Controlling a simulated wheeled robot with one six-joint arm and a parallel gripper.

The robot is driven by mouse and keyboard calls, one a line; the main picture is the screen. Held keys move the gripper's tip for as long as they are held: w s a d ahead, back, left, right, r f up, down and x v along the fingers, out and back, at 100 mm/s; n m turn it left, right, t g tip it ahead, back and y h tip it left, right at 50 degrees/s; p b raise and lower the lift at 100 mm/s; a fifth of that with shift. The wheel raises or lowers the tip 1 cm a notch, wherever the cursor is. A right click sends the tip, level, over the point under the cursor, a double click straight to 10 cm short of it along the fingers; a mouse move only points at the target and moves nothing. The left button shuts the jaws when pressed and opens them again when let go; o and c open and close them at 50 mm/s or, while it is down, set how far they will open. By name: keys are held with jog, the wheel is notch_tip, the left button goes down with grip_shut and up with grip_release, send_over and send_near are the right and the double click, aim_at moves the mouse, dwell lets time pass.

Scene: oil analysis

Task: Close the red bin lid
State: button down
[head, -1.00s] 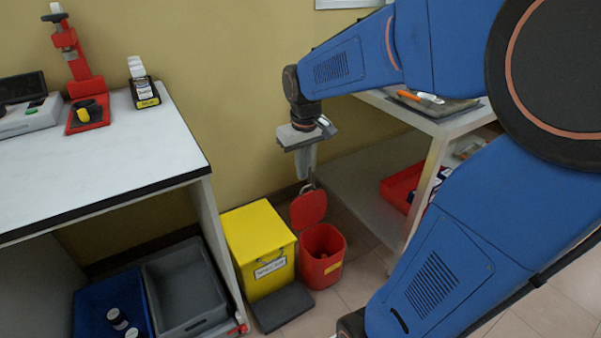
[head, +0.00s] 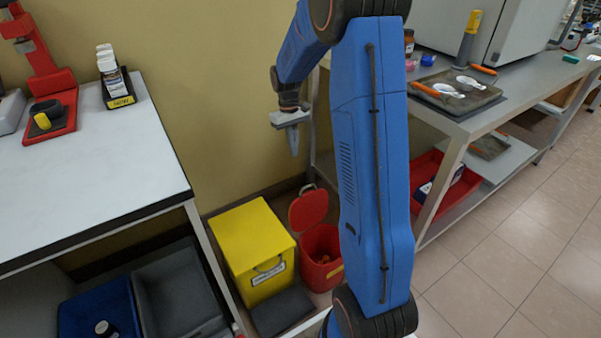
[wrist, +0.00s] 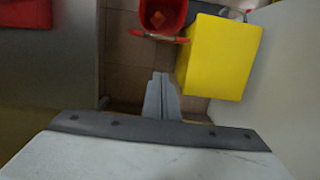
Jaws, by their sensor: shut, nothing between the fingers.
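The red bin (head: 318,252) stands on the floor to the right of the yellow bin. Its red lid (head: 309,208) is open and tilted up at the back. My blue arm hides part of the bin's right side. In the wrist view the red bin (wrist: 163,14) shows at the top, with something orange inside, and the lid (wrist: 158,37) is seen edge-on below the opening. My gripper (head: 295,152) is shut and empty, above and behind the raised lid near the wall, pointing down. In the wrist view its fingers (wrist: 161,80) are together, apart from the lid.
The yellow bin (head: 252,250) stands close beside the red bin. A white-topped table (head: 100,165) is at the left and a grey bench (head: 520,85) at the right, with a red tray (head: 455,190) on its lower shelf. Open floor lies at the right front.

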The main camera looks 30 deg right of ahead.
jog(key=s+f, duration=0.5)
jog(key=f, duration=0.5)
jog(key=shift+s+d+f, duration=0.15)
jog(key=shift+s+f, duration=0.05)
dwell(0.4)
